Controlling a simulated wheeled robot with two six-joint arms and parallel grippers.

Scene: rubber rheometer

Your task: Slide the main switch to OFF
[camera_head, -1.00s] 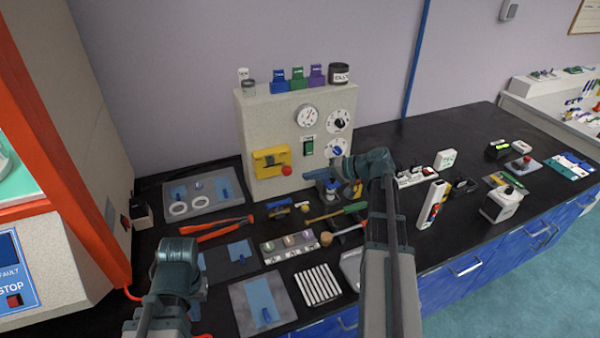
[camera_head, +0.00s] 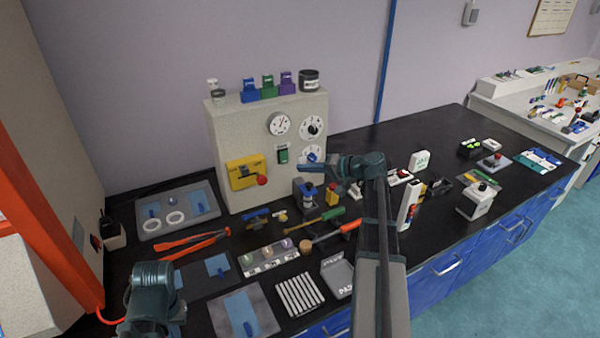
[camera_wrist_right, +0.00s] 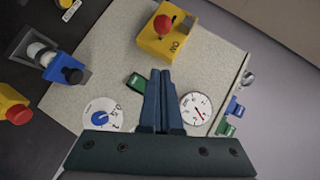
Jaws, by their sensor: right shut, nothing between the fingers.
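The yellow switch block (camera_head: 240,171) is on the front of the beige panel (camera_head: 228,125), with a red knob (camera_head: 262,180) at its lower right. In the right wrist view the yellow block (camera_wrist_right: 181,40) is at the top, with its red knob (camera_wrist_right: 163,24) and an "ON" label. My right gripper (camera_head: 302,167) is shut and empty, to the right of the red knob and apart from it, fingers pointing left. In the wrist view its fingertips (camera_wrist_right: 160,71) lie just below the block in the picture. My left gripper is not visible; only part of that arm shows.
A green rocker switch (camera_head: 282,155) and round dials (camera_head: 279,124) are on the panel. Hand tools, trays and small devices crowd the bench in front. Jars and coloured clips sit on the panel top.

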